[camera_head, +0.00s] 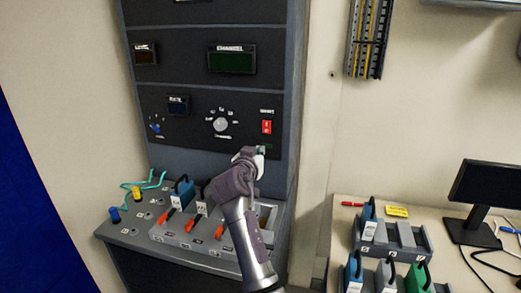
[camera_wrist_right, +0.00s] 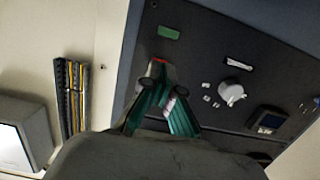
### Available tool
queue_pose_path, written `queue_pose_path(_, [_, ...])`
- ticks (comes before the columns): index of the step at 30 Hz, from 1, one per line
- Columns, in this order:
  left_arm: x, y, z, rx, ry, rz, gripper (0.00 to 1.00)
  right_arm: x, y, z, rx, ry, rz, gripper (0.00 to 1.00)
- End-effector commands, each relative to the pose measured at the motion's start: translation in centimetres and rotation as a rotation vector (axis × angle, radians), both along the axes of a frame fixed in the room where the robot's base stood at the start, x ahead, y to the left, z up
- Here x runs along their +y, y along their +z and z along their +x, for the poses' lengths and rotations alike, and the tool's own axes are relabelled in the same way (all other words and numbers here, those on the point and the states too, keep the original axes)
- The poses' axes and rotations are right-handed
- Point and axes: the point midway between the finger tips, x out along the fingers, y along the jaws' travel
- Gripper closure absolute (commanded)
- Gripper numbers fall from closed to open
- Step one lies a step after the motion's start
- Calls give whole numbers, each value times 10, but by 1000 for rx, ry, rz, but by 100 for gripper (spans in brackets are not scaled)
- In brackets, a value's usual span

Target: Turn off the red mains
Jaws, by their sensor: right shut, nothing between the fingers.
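The red mains switch (camera_head: 266,127) is a small upright red rocker with a pale mark, at the right end of the lower black panel. A label too small to read sits above it. My right gripper (camera_head: 261,150) is shut and empty, its tips just below the switch in the head view. In the right wrist view the closed fingertips (camera_wrist_right: 156,82) partly cover the red switch (camera_wrist_right: 158,61). I cannot tell whether they touch it. The rocker's on or off side is not clear. My left gripper is not in view.
Left of the switch are a white dial (camera_head: 221,124), a small display (camera_head: 178,105) and a blue knob (camera_head: 156,126). A grey holder with orange-red levers (camera_head: 172,217) stands on the ledge below. A monitor (camera_head: 485,187) stands on the right-hand table.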

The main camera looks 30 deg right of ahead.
Motion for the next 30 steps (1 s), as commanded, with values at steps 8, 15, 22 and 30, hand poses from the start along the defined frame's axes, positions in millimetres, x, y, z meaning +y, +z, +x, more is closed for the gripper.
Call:
queue_pose_path(8, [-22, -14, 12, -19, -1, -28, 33, 30, -6, -24, -1, 4, 2, 100])
queue_pose_path(15, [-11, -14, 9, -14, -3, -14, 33, 34, -5, -28, 0, 2, 0, 100])
queue_pose_path(22, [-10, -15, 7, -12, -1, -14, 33, 34, -5, -28, 0, 2, 0, 100])
queue_pose_path(30, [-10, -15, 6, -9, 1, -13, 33, 34, -5, -28, 0, 2, 0, 100])
